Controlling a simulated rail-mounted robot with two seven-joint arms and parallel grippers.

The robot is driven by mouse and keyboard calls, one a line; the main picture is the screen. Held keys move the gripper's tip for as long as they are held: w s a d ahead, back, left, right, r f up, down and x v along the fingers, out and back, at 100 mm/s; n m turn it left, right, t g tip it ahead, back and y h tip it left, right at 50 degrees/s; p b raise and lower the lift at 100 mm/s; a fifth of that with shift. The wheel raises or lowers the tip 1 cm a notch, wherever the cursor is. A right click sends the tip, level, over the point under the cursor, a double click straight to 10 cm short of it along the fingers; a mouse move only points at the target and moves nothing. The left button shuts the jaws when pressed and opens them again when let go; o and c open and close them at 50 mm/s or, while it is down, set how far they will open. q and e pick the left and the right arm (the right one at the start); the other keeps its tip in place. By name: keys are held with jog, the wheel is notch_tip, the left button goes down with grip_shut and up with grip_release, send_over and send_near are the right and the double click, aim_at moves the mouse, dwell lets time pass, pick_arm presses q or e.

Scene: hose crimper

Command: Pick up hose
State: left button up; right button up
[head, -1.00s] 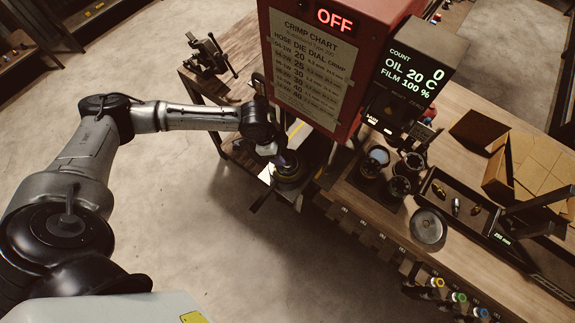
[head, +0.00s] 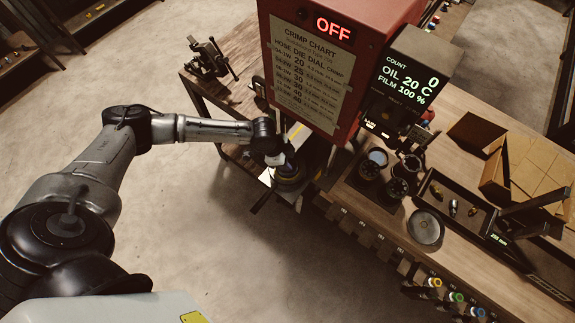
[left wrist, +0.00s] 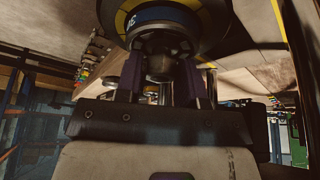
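My left gripper (head: 276,160) is at the crimper head, under the red crimper housing (head: 384,22), and is small and dark in the head view. In the left wrist view its two purple-tinted fingers (left wrist: 162,85) stand apart. A dark round part (left wrist: 161,66) shows between or just beyond them; I cannot tell whether they touch it. Above it is the crimper head's blue ring with a white marking (left wrist: 163,14) and a yellow-and-black rim. I cannot clearly make out a hose in either view. My right gripper is not in view.
The red housing with its crimp chart (head: 306,67) overhangs the gripper closely. A workbench (head: 472,100) on the right holds round dies (head: 397,188), a metal dish (head: 426,227) and a tray of small fittings (head: 449,202). A vise (head: 208,58) stands behind. The floor in front is clear.

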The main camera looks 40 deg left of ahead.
pick_arm(q)
jog(key=c, duration=0.6)
grip_shut()
jog(key=shift+r, duration=0.15)
